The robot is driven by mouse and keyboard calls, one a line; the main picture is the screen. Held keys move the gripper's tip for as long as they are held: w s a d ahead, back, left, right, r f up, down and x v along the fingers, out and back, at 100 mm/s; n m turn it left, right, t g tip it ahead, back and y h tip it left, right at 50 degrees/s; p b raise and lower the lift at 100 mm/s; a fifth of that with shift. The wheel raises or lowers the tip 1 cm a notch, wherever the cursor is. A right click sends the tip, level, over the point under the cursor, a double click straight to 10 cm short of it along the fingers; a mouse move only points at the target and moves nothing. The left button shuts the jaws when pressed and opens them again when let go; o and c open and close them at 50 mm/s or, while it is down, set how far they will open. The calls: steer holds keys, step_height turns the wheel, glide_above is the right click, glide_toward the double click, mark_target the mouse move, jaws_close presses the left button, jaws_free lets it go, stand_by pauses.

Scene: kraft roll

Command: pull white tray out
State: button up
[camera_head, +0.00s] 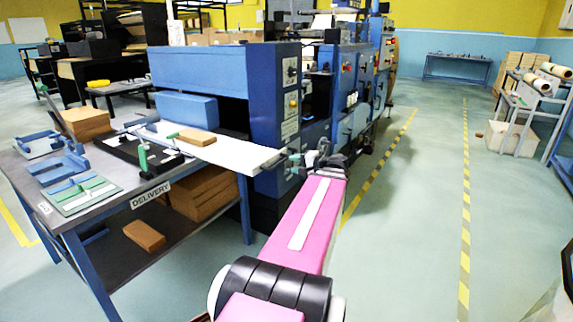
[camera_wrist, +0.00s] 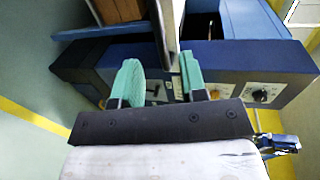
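The white tray (camera_head: 242,154) sticks out of the blue machine's opening, above the delivery table, in the head view. A small brown block (camera_head: 197,137) lies on it. My gripper (camera_head: 289,160) is at the tray's right end. In the wrist view, my gripper's two green fingers (camera_wrist: 160,78) stand apart. The tray's edge (camera_wrist: 171,28) shows as a narrow strip running up between them. The left finger has a visible gap to the strip. The right finger is close to it, and I cannot tell whether it touches.
The delivery table (camera_head: 95,215) stands at left with tools, a green-handled item (camera_head: 143,158) and brown stacks (camera_head: 205,192) beneath. The blue machine (camera_head: 270,100) rises behind the tray. The floor at right (camera_head: 410,220) is clear up to a bench (camera_head: 515,120).

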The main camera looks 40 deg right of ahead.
steer(key=shift+v, duration=1.55)
